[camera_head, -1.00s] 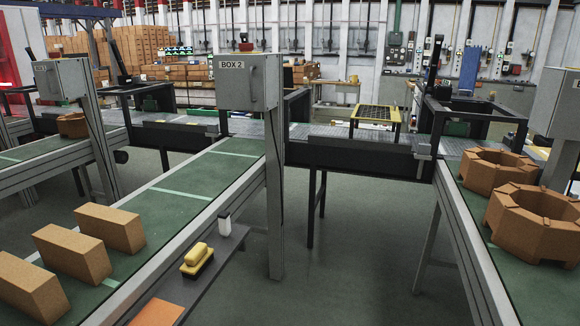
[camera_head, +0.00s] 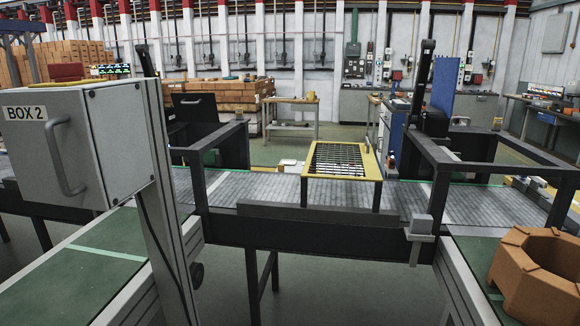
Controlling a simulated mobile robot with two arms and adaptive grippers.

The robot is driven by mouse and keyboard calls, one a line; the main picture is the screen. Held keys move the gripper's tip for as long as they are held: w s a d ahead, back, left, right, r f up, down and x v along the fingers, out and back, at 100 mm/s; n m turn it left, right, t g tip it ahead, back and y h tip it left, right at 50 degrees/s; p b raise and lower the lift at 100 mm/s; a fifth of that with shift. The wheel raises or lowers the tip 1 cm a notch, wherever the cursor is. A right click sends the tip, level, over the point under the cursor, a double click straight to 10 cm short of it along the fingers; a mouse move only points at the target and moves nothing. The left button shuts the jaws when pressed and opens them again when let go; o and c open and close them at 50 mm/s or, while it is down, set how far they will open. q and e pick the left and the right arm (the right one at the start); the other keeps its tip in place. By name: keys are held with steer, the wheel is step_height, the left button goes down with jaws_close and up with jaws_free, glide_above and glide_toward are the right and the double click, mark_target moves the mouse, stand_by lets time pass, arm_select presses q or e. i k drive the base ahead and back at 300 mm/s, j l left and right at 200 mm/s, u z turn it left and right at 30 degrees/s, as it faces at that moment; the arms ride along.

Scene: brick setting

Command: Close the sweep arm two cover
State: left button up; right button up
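No part is plainly marked as the sweep arm two cover, and I cannot tell which one it is. A grey box labelled BOX 2 (camera_head: 110,145) stands on a post at the left, close to me. Its door with a curved handle looks shut. A black frame with a raised dark panel (camera_head: 196,107) stands behind it beside the roller conveyor (camera_head: 270,192). A second black frame (camera_head: 480,165) stands at the right, with a dark upright post (camera_head: 424,75) and a blue panel (camera_head: 442,86) behind it. Neither of my grippers is in view.
A yellow-framed grid stand (camera_head: 342,163) is at the conveyor's middle. A green belt (camera_head: 70,265) runs at the lower left. Another belt at the right carries an orange-brown ring-shaped block (camera_head: 535,275). A workbench (camera_head: 291,112) stands behind. Floor shows between the belts.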

mark_target(188, 107)
steer(key=i+u, duration=0.4)
steer(key=i, duration=0.25)
steer(key=i+l+u, duration=0.2)
steer(key=i+u, duration=0.2)
steer(key=i, duration=0.25)
